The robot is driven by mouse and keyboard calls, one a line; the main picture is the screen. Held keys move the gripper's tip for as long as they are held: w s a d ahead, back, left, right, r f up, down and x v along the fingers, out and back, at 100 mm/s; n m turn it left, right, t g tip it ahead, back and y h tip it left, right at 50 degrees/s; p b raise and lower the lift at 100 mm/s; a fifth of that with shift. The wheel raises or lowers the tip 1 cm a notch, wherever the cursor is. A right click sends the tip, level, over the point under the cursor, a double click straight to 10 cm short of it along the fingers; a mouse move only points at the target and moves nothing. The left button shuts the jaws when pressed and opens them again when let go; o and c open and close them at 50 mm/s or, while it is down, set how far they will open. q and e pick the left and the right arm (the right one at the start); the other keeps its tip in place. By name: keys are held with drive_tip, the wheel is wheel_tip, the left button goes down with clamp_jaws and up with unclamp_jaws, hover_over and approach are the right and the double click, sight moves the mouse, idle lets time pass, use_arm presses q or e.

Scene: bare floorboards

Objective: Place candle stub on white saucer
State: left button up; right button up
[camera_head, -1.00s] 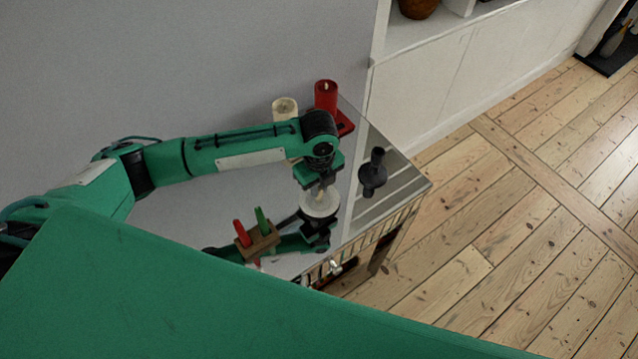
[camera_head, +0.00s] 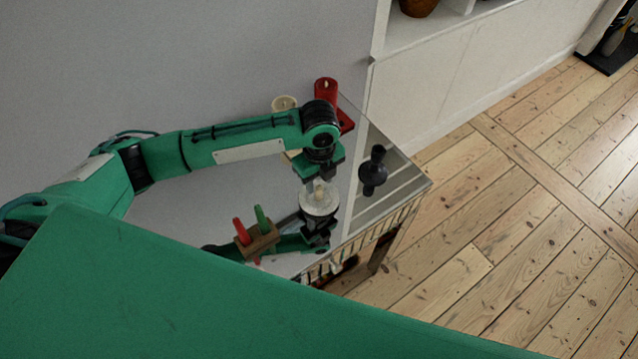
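The white saucer (camera_head: 306,207) lies on the glossy tabletop near its front edge. The small pale candle stub (camera_head: 319,191) shows upright over the middle of the saucer; whether it touches the saucer is hard to tell. My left gripper (camera_head: 319,183) points down from above, right over the stub and saucer. Its fingers are small and blurred, so I cannot see whether they are apart or closed on the stub. My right gripper is not in view.
Behind my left arm stand a red candle (camera_head: 326,89) and a cream candle (camera_head: 284,103). A dark candlestick-like piece (camera_head: 373,171) stands right of the saucer. A wooden block with red and green pegs (camera_head: 258,240) lies front left. The tabletop (camera_head: 402,187) mirrors my arm.

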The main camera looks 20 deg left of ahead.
sight(319, 187)
use_arm(q)
wheel_tip(319, 187, up, 10)
drive_tip(key=b, duration=0.1)
drive_tip(key=shift+f, duration=0.1)
idle(0.5)
